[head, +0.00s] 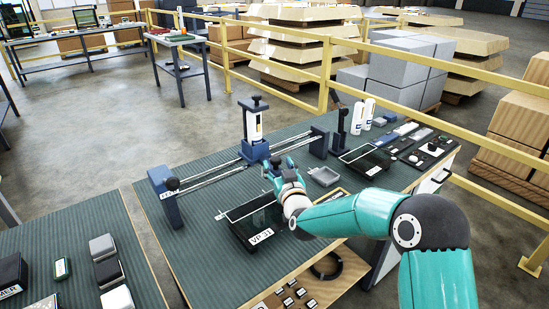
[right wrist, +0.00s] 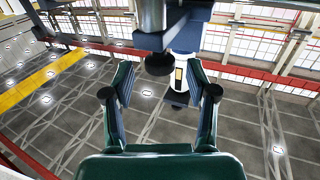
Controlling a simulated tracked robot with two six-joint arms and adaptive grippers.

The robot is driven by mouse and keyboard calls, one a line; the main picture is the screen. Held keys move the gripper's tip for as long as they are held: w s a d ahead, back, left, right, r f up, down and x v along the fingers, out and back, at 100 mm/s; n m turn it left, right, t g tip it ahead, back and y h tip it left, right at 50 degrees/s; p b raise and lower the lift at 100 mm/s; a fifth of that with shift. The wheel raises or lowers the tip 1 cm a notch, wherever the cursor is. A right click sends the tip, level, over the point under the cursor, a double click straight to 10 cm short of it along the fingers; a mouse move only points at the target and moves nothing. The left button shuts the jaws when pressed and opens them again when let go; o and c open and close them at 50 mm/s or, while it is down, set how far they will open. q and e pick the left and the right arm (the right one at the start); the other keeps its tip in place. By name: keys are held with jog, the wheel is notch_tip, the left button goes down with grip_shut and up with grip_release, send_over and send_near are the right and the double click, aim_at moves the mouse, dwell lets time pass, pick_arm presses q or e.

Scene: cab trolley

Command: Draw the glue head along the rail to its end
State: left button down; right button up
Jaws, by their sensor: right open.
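The glue head (head: 254,130) is a blue carriage with a white cartridge and a dark top knob. It sits upright on the rail (head: 213,174), a pair of thin bars between a left end block (head: 163,188) and a right end block (head: 318,141), nearer the right one. My right gripper (head: 272,166) is just in front of and below the carriage. In the right wrist view its fingers (right wrist: 160,88) are spread and empty, with a dark round knob (right wrist: 158,65) of the glue head beyond and between the tips. Contact is not visible. My left gripper is out of view.
A black-framed bin (head: 240,238) labelled VP 31 stands below my right gripper. The bench is clear between the left end block and the bin.

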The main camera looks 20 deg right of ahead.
aim_at(275, 164)
jog(key=shift+w, duration=1.55)
grip_shut()
jog(key=shift+a, duration=0.2)
